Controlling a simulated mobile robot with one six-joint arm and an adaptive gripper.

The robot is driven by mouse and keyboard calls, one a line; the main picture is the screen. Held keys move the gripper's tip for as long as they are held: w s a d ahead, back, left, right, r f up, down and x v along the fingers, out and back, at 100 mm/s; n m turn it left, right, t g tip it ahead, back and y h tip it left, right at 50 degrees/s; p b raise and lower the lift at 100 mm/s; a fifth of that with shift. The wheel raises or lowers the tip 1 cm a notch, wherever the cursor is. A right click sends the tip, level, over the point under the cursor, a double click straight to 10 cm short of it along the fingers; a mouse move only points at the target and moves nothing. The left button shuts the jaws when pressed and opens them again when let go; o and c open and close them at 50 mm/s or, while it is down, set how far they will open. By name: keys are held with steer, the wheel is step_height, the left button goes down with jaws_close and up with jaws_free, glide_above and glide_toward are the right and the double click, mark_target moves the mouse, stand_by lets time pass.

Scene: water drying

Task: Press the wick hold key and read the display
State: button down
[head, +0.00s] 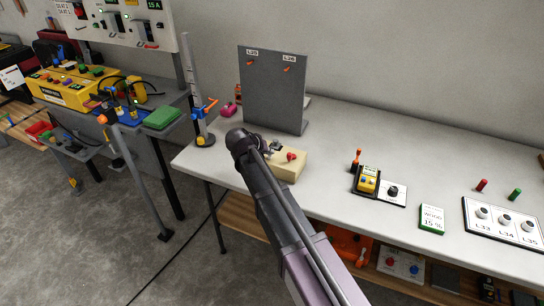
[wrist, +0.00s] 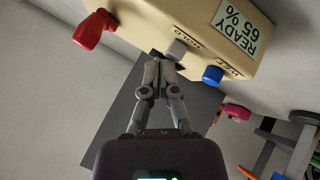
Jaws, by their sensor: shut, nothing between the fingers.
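A beige box (head: 288,165) stands near the left end of the white table; it fills the top of the wrist view (wrist: 150,35). A pale grey key (wrist: 177,48) sits beside the word "HOLD". A blue key (wrist: 212,75) sits by a label that looks like "WET". A red knob (wrist: 95,28) sticks out of the box's other side. My gripper (wrist: 163,58) is shut and empty, its fingertips right at the grey key. I cannot tell whether they touch it. In the head view my arm partly hides the box.
A grey upright panel (head: 272,90) stands behind the box. A small yellow device (head: 367,181), a green-edged card reading "15 %" (head: 431,218) and a white socket plate (head: 503,222) lie to the right, with bare tabletop between.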

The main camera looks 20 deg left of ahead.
steer(key=shift+f, duration=0.2)
stand_by(0.3)
steer(key=shift+r, duration=0.1)
steer(key=shift+r+p, duration=0.6)
steer(key=shift+r, duration=0.1)
step_height(320, 180, up, 6)
steer(key=p, duration=0.6)
stand_by(0.5)
stand_by(0.7)
